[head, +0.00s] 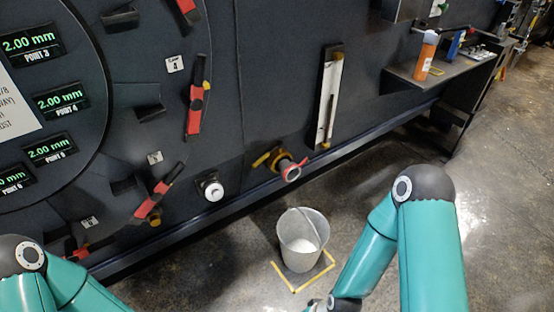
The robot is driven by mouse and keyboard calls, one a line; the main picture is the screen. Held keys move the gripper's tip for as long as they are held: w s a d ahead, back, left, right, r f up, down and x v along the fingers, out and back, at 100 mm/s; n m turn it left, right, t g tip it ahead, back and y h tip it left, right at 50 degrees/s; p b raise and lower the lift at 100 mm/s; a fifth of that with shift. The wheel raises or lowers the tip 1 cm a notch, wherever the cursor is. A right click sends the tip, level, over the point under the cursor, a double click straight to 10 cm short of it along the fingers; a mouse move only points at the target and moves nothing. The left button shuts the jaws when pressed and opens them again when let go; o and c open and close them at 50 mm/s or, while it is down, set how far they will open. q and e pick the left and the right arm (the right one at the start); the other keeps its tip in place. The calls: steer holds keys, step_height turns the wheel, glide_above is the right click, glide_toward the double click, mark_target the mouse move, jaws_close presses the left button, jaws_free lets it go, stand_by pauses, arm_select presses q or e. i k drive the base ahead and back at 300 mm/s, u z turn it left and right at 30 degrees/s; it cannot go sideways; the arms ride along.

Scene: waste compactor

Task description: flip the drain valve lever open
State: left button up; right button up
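The drain valve (289,171) sticks out low on the dark machine wall, near the middle of the head view. It is a short pipe stub with a red ring around its open end. A small red lever (301,163) shows at its right side, and a yellow piece (262,158) shows at its left. I cannot tell the lever's exact position. A grey metal bucket (303,240) stands on the floor below the valve. My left arm shows at the lower left and my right arm at the lower right.
A yellow floor marking (292,288) surrounds the bucket. A white round knob (213,191) and red clamp handles (195,110) are on the wall to the left. A shelf (437,76) with an orange bottle (426,56) juts out at the right.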

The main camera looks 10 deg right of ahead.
mark_target(267, 156)
steer(key=z, duration=0.3)
steer(key=i, duration=0.5)
steer(key=z, duration=0.8)
steer(key=k, duration=0.8)
steer(key=z, duration=0.85)
steer(key=k, duration=0.5)
steer(key=z, duration=0.45)
steer(key=i, duration=1.7)
steer(key=u, duration=1.25)
steer(key=i, duration=0.95)
steer(key=u, duration=0.8)
